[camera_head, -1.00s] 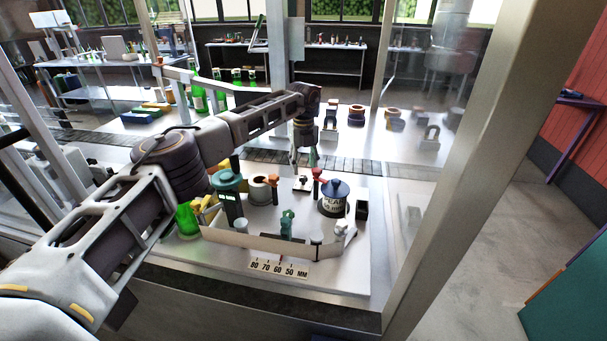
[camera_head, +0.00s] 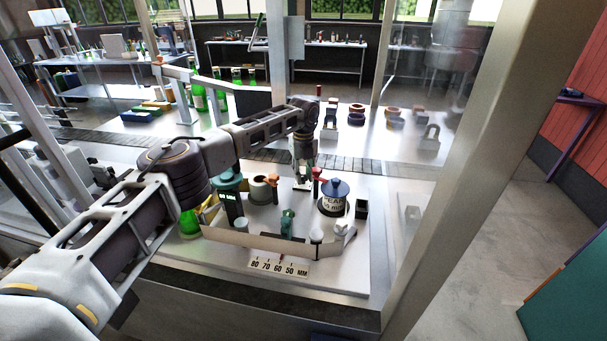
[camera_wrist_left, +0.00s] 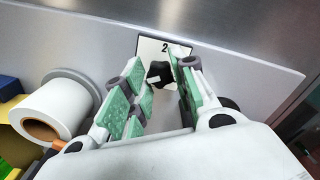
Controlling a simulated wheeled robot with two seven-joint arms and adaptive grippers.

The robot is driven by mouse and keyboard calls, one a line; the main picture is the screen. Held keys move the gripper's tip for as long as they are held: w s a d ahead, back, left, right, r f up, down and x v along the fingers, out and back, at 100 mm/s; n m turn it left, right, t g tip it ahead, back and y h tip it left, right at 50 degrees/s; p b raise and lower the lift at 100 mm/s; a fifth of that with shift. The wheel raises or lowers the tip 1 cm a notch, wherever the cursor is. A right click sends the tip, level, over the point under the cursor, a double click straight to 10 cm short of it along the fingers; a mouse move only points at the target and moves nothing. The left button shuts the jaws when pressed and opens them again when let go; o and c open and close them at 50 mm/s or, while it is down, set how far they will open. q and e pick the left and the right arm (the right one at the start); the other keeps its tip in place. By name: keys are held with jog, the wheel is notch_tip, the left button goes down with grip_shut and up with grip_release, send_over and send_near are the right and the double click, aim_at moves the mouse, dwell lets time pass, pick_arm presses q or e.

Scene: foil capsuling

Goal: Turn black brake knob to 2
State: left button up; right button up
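The black brake knob (camera_wrist_left: 158,75) sits on a small white plate (camera_wrist_left: 150,48) with a printed 2 at its top. A pale mark shows on the knob's lower left side, not toward the 2. My left gripper (camera_wrist_left: 162,72) has its green-padded fingers apart, one on each side of the knob, with gaps visible. I cannot tell how far its tips are from the plate. In the head view my left gripper (camera_head: 303,164) points down over the plate (camera_head: 302,184), hiding the knob. My right gripper is in neither view.
A white roll (camera_wrist_left: 55,108) stands left of the gripper in the wrist view. In the head view a red-topped post (camera_head: 317,178) and a blue-lidded labelled pot (camera_head: 335,197) stand close on the right. An orange-topped post (camera_head: 272,180) is close on the left.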

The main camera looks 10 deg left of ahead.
pick_arm(q)
jog(key=c, duration=0.4)
jog(key=shift+m, duration=0.5)
jog(key=m, duration=1)
jog(key=shift+b, duration=0.35)
jog(key=m, duration=1.2)
jog(key=shift+r+m+b, duration=0.1)
jog(key=shift+m+b, duration=0.25)
jog(key=shift+m, duration=0.05)
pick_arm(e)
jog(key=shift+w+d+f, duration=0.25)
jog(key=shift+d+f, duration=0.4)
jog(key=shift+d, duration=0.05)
